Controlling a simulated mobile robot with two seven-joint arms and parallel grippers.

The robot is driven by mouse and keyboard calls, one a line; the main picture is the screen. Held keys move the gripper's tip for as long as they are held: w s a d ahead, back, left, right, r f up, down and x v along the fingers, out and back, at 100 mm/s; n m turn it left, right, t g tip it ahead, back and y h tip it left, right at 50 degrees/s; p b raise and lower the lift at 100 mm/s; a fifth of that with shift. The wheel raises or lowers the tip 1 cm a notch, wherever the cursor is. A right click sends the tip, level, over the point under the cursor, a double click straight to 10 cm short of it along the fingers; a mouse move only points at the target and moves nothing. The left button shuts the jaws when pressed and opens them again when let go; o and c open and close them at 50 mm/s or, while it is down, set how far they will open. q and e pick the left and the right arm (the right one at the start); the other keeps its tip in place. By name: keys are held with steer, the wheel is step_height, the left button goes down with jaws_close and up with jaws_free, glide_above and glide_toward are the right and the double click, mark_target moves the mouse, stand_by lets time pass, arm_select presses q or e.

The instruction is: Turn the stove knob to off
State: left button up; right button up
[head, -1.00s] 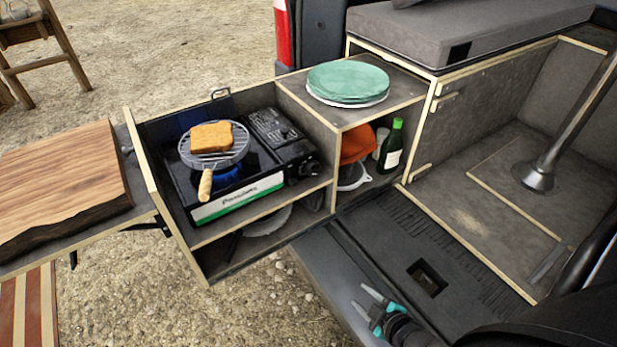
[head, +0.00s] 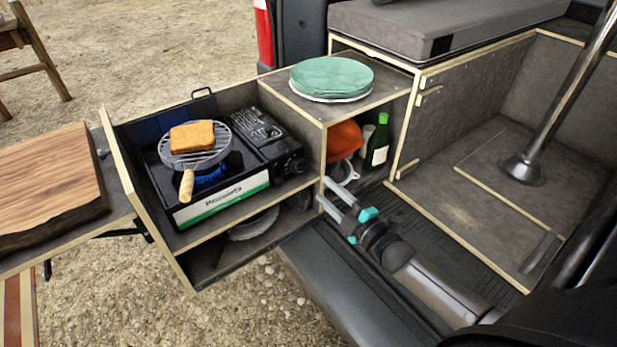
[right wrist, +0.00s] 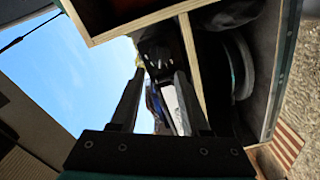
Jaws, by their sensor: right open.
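The camping stove (head: 225,203) sits on the upper shelf of the pull-out box, with a blue flame (head: 208,173) under a round wire grill (head: 219,153). A slice of toast (head: 192,135) lies on the grill. The dark stove knob (head: 295,164) is at the right front of the stove; its setting is too small to read. My right gripper (head: 322,190) is open and empty, in front of the box's lower right, apart from the knob. In the right wrist view, part of the stove (right wrist: 168,105) shows between and beyond its open fingers (right wrist: 160,74). My left gripper is out of view.
Green plates (head: 332,74) are stacked on the box top, right of the stove. A wooden board (head: 48,188) lies at the left. The box's upright divider stands near my right gripper.

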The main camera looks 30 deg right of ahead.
mark_target(304, 171)
steer(key=w+b, duration=0.1)
steer(key=w, duration=0.5)
steer(key=shift+w+a, duration=0.15)
steer(key=shift+a, duration=0.05)
steer(key=shift+w+b, duration=0.4)
steer(key=shift+w, duration=0.2)
steer(key=shift+w+a, duration=0.1)
steer(key=shift+w, duration=0.1)
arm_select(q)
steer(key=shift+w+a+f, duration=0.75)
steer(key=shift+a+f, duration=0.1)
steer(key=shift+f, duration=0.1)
arm_select(e)
steer(key=shift+c, duration=0.3)
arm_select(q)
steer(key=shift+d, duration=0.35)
arm_select(e)
jaws_close()
